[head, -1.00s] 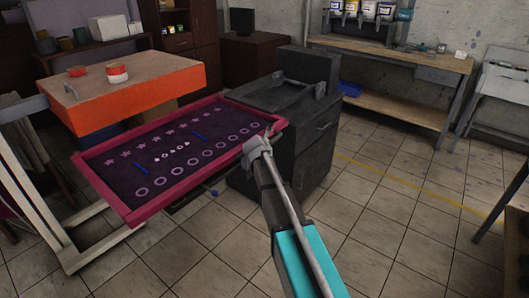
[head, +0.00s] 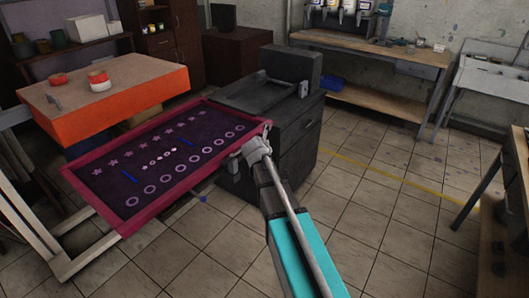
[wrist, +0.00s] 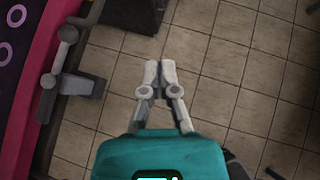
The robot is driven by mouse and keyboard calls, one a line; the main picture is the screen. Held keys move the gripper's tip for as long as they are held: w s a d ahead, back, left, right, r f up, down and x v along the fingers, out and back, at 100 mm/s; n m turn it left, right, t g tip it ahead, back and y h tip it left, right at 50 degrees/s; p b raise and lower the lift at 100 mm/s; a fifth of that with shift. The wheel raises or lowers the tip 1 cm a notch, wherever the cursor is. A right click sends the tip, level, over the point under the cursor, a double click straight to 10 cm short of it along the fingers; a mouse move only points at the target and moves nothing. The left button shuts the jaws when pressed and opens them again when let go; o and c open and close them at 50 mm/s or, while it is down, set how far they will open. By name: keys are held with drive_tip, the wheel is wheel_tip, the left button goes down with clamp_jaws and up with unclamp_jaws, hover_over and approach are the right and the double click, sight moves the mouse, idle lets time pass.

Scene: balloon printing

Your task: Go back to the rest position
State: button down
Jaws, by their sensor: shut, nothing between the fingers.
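My gripper (wrist: 160,67) shows in the wrist view with its two pale fingers together and nothing between them. Below them there is tiled floor and part of a dark object. My arm reaches up from the bottom of the head view, with its far end close to the right end of a magenta-framed printing screen (head: 188,218). The fingers are hard to make out there. The frame (wrist: 48,70) also shows at the left of the wrist view, apart from the fingers, with a grey bracket (wrist: 66,60) at its edge.
A dark cabinet (head: 298,130) stands just behind my arm's end. An orange table (head: 150,97) is at the left. A wooden workbench (head: 390,62) stands at the back. Another table edge (head: 517,165) is at the far right. Tiled floor (head: 380,210) is open right of my arm.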

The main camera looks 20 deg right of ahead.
idle(0.4)
drive_tip(key=s+a+f+m+g+y+p, duration=0.1)
drive_tip(key=s+a+m+g, duration=0.1)
drive_tip(key=s+m, duration=0.7)
drive_tip(key=s+a+m+g+y+p, duration=0.1)
drive_tip(key=s+a+m+g+y, duration=0.1)
drive_tip(key=s+m, duration=0.7)
drive_tip(key=s+a+f+m+g+y+p, duration=0.1)
drive_tip(key=s+a+m+g, duration=0.3)
drive_tip(key=s+m, duration=0.5)
drive_tip(key=a+m+y+p, duration=0.1)
drive_tip(key=m, duration=0.1)
drive_tip(key=shift+s+f+m, duration=0.15)
drive_tip(key=shift+f+m, duration=0.15)
drive_tip(key=c, duration=1.4)
unclamp_jaws()
